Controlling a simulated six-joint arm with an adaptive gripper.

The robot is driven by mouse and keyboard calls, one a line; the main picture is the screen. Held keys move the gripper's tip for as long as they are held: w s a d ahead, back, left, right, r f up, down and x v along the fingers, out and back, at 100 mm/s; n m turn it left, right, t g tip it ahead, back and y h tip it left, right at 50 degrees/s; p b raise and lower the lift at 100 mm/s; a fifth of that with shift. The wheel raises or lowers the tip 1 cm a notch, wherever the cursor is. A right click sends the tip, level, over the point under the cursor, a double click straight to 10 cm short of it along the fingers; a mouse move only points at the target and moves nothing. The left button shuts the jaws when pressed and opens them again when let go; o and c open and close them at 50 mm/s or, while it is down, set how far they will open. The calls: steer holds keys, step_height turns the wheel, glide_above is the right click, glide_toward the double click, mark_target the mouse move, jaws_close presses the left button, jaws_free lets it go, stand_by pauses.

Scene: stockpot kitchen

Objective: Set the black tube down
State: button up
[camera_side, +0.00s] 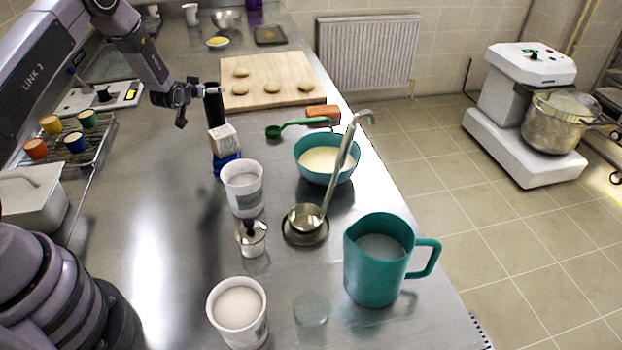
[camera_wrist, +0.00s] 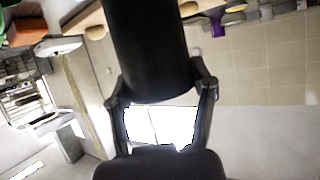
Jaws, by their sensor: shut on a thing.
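The black tube (camera_side: 213,104) is a dark upright cylinder, held near the left edge of the wooden board in the side view. It fills the top middle of the wrist view (camera_wrist: 150,45). My gripper (camera_side: 197,91) is shut on it, and in the wrist view the two fingers (camera_wrist: 160,90) sit on either side of its near end. In the side view the tube's lower end lies behind a small carton, so I cannot tell whether it touches anything below.
A carton (camera_side: 223,139) on a blue base (camera_side: 227,164) stands just in front of the tube. A wooden board (camera_side: 262,68) with several dough pieces lies behind. A teal bowl (camera_side: 325,160), white tub (camera_side: 243,190) and teal jug (camera_side: 374,270) stand nearer. The steel counter's left-middle (camera_side: 150,200) is clear.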

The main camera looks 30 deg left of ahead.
steer(key=o, duration=1.2)
steer(key=shift+f, duration=0.1)
